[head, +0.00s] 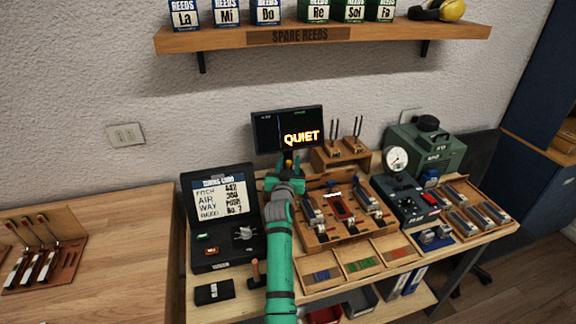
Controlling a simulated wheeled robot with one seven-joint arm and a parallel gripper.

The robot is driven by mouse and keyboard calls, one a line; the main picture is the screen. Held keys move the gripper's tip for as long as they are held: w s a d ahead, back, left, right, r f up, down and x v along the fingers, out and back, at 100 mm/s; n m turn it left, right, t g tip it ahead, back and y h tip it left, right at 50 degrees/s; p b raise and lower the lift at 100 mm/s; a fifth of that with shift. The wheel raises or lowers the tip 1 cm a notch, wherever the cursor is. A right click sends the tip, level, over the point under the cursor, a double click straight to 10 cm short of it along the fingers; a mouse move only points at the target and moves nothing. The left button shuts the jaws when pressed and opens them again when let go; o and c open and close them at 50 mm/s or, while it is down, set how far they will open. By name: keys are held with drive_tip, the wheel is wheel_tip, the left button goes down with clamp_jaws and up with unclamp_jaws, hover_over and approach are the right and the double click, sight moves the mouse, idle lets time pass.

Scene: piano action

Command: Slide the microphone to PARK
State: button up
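My teal arm reaches up from the bottom middle to the back of the workbench. My gripper (288,163) is at its far end, just below a dark screen (287,130) that reads "QUIET" in glowing letters. The fingers are tiny here and partly hidden by my own wrist, so I cannot tell whether they are open or shut. I cannot make out the microphone or a PARK mark; my gripper and arm cover that part of the bench.
A wooden rack with metal parts (328,228) lies right of my arm. An open black case (220,215) stands to its left. A gauge (396,159) and a green machine (432,146) are at the back right. A reed shelf (322,36) hangs above.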

drive_tip(key=s+a, duration=0.1)
drive_tip(key=s, duration=0.9)
drive_tip(key=shift+s+a, duration=0.35)
drive_tip(key=shift+a, duration=0.05)
